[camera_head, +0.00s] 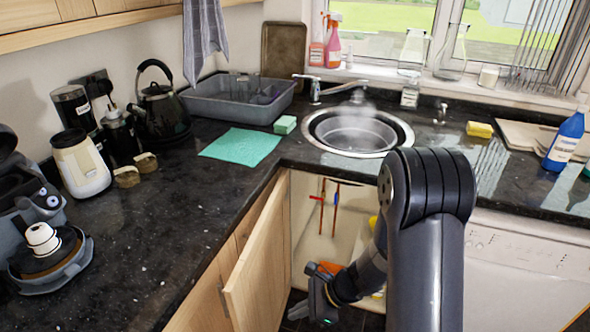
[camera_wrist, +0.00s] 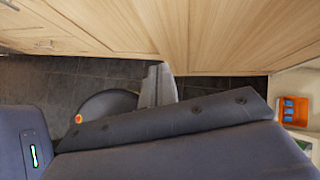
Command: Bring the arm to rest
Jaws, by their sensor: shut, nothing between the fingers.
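My arm rises at the front right of the head view and bends down in front of the open cupboard under the sink. My gripper (camera_head: 322,300) hangs low by the cupboard opening, near the edge of the open wooden door (camera_head: 262,268). It is shut with nothing between its fingers. The wrist view shows large dark grey parts of my own body close to the camera, with the floor and wooden cupboard fronts beyond.
The dark counter (camera_head: 150,260) runs along the left and back. An orange container (camera_wrist: 293,111) sits in the cupboard at right in the wrist view. The sink (camera_head: 358,132) is above the cupboard. A white dishwasher (camera_head: 525,275) is at right. Dark floor tiles (camera_wrist: 50,85) show below.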

